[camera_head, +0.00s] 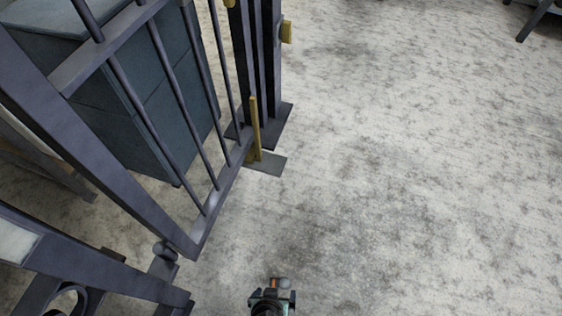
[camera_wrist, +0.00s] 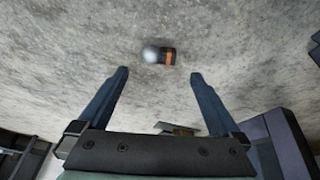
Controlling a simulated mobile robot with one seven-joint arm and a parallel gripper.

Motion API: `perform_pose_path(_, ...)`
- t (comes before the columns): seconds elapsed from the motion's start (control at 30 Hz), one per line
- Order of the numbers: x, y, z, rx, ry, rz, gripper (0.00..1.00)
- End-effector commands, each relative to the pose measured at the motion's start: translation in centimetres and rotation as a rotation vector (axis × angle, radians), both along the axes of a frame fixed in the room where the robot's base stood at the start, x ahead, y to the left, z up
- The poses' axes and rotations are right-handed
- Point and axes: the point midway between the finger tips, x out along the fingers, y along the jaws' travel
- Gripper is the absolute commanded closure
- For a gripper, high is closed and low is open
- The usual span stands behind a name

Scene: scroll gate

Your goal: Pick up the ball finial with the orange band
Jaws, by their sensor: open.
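The ball finial (camera_wrist: 158,55) has a pale rounded ball end and a dark base with an orange band. In the wrist view it lies on its side on the speckled floor, just beyond my fingertips and about midway between them. My gripper (camera_wrist: 159,74) is open and empty, with a finger on either side and floor showing between. In the head view the finial (camera_head: 281,283) shows small at the bottom edge, close against my gripper (camera_head: 272,298), which partly hides it. I cannot tell the exact gap to the floor.
A dark metal gate (camera_head: 205,215) with bars stands at left in the head view. Its post foot (camera_head: 266,163) has a brass-coloured upright rod (camera_head: 254,125). A dark blue-grey cabinet (camera_head: 150,110) stands behind the bars.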

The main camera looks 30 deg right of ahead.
Motion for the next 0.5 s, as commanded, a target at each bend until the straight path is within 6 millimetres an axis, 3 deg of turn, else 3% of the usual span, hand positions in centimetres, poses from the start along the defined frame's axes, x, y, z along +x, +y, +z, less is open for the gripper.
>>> perform_pose_path(0.03, 0.3, -0.3, -1.5, 0.0, 0.0, -0.001, 0.0)
perform_pose_path(0.13, 0.6, -0.7, -2.6, 0.0, -0.001, -0.001, 0.0)
perform_pose_path(0.5, 1.1, -1.2, -4.1, -0.001, -0.002, 0.0, 0.0)
